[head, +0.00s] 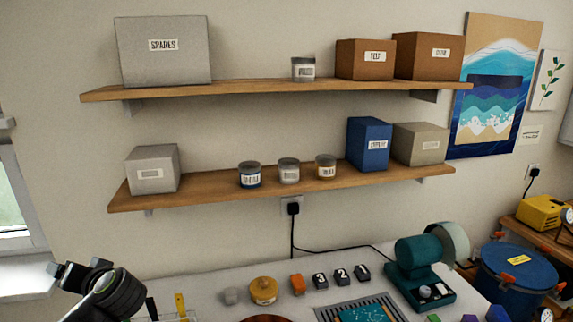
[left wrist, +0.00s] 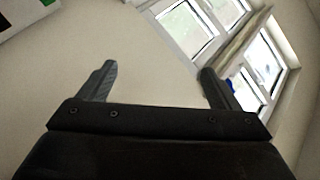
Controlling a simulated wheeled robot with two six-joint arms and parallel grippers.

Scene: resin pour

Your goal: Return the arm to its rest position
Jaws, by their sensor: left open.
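My left gripper (head: 66,272) shows at the lower left of the head view, raised in front of the table's left end and pointing left. In the left wrist view the two fingers of the left gripper (left wrist: 154,82) stand wide apart with nothing between them. My right gripper is in neither view.
Two wall shelves (head: 280,187) carry boxes and jars. A blue drum (head: 515,280) stands right.

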